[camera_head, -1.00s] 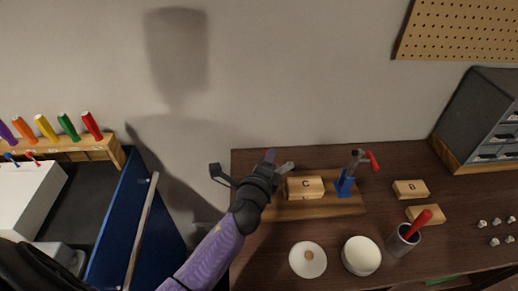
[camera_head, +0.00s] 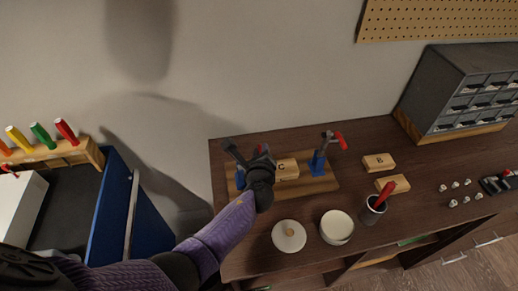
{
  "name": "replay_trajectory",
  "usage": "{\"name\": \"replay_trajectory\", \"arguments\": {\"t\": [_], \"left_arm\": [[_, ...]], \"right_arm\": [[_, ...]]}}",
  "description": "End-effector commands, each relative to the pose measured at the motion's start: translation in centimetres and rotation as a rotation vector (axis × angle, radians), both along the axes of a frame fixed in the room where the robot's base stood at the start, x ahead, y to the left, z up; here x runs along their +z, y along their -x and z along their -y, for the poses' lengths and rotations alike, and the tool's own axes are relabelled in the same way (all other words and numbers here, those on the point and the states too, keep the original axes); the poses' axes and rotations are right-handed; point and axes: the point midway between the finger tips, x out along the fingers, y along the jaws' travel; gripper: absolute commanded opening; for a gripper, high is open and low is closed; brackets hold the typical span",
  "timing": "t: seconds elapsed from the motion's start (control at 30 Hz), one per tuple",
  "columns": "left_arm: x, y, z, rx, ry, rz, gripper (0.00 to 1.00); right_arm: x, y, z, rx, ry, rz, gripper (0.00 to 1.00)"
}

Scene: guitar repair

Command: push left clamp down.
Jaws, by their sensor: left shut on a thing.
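The wooden fixture board (camera_head: 325,184) lies on the dark bench with a block marked C (camera_head: 288,169) on it. A blue clamp (camera_head: 318,165) with a red handle stands upright at the block's right end. The left clamp (camera_head: 240,179) is at the block's left end; a bit of blue shows, and the rest is mostly hidden by my gripper. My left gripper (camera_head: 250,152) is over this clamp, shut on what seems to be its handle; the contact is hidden. My right gripper is out of view.
Right of the fixture are block B (camera_head: 379,162) and another wooden block (camera_head: 394,184). A cup with a red-handled tool (camera_head: 373,208), a white bowl (camera_head: 337,226) and a round white lid (camera_head: 289,235) stand in front. A grey drawer cabinet (camera_head: 440,95) is at the back right.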

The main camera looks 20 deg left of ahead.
Motion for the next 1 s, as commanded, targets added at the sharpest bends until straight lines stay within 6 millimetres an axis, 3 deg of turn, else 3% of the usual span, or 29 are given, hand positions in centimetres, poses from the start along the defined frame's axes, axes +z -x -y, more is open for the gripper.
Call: {"name": "replay_trajectory", "arguments": {"t": [0.57, 0.6, 0.73, 1.0], "left_arm": [[-0.48, 0.14, 0.18, -0.002, -0.019, -0.02, 0.0], [-0.49, 0.14, 0.19, -0.002, -0.019, -0.02, 0.3], [-0.39, 0.09, 0.15, -0.001, -0.02, -0.018, 0.57], [-0.21, 0.06, 0.13, -0.001, -0.02, -0.016, 0.57]], "right_arm": [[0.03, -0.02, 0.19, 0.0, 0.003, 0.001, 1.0], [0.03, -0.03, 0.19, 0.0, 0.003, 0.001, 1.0], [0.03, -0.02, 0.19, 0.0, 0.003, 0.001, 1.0], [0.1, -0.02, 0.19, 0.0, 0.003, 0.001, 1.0]]}}
